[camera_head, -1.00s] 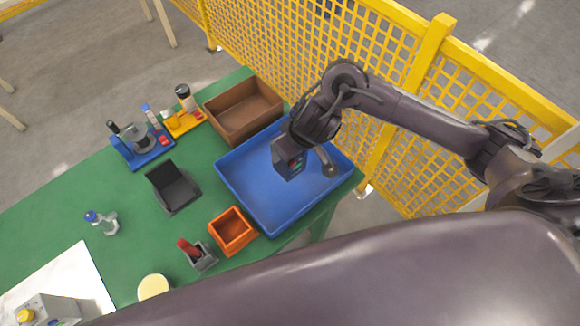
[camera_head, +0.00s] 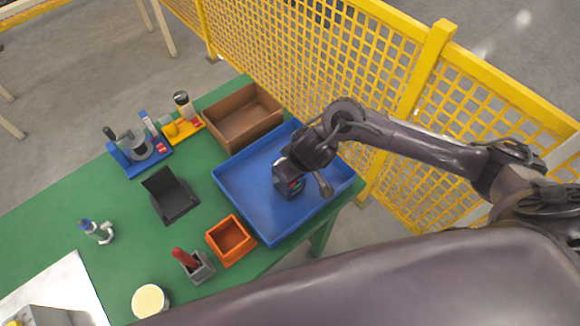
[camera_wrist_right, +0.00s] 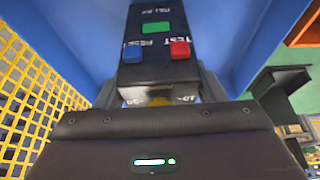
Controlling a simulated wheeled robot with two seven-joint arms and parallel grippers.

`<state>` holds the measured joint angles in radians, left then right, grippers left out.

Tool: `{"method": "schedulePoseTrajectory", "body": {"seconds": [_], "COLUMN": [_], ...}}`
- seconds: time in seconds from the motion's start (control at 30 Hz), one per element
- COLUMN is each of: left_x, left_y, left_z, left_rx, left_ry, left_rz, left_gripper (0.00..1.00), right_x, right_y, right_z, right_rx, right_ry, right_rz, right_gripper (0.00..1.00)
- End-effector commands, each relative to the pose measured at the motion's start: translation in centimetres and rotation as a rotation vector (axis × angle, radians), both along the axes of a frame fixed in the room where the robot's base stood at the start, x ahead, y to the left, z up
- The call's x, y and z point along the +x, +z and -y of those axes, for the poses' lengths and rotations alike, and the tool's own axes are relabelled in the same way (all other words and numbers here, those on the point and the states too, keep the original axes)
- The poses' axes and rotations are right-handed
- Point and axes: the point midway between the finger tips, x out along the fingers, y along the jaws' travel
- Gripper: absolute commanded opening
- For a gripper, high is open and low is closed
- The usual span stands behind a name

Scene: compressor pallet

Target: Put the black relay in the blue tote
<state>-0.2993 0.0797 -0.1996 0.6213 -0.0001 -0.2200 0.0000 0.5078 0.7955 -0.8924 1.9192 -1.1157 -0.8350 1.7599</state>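The black relay (camera_head: 293,189) is in my right gripper (camera_head: 291,177), low inside the blue tote (camera_head: 240,207) at the table's right end. In the right wrist view the relay (camera_wrist_right: 150,50) shows a green, a blue and a red button, with a finger of the gripper on each side of it. The blue tote's inside (camera_wrist_right: 75,35) fills the background there. I cannot tell whether the relay touches the tote floor. My left gripper is not in view.
A brown bin (camera_head: 243,116) stands behind the tote and an orange bin (camera_head: 230,241) in front of it. A black stand (camera_head: 171,195) is to the left on the green table (camera_head: 60,205). A yellow mesh fence (camera_head: 370,70) runs along the far side.

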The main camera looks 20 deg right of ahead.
Motion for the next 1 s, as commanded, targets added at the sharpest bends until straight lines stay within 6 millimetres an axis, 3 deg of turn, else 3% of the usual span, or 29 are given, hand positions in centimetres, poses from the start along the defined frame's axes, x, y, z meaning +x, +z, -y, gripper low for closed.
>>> {"method": "schedulePoseTrajectory", "body": {"seconds": [0.13, 0.47, 0.57, 1.0], "left_x": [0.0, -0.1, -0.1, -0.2], "left_y": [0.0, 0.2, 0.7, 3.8], "left_z": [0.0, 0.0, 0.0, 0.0], "left_rx": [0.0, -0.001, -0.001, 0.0], "left_ry": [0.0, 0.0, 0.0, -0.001], "left_rz": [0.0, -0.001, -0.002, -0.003], "left_gripper": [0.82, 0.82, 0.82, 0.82], "right_x": [0.0, 0.0, -0.4, -3.5], "right_y": [0.0, 0.5, 1.7, 10.0], "right_z": [0.0, 0.0, 0.1, 1.3], "right_rx": [0.0, 0.0, 0.002, 0.0], "right_ry": [0.0, 0.002, 0.003, 0.003], "right_rz": [0.0, 0.001, 0.002, 0.002], "right_gripper": [0.82, 0.82, 0.82, 0.82]}}
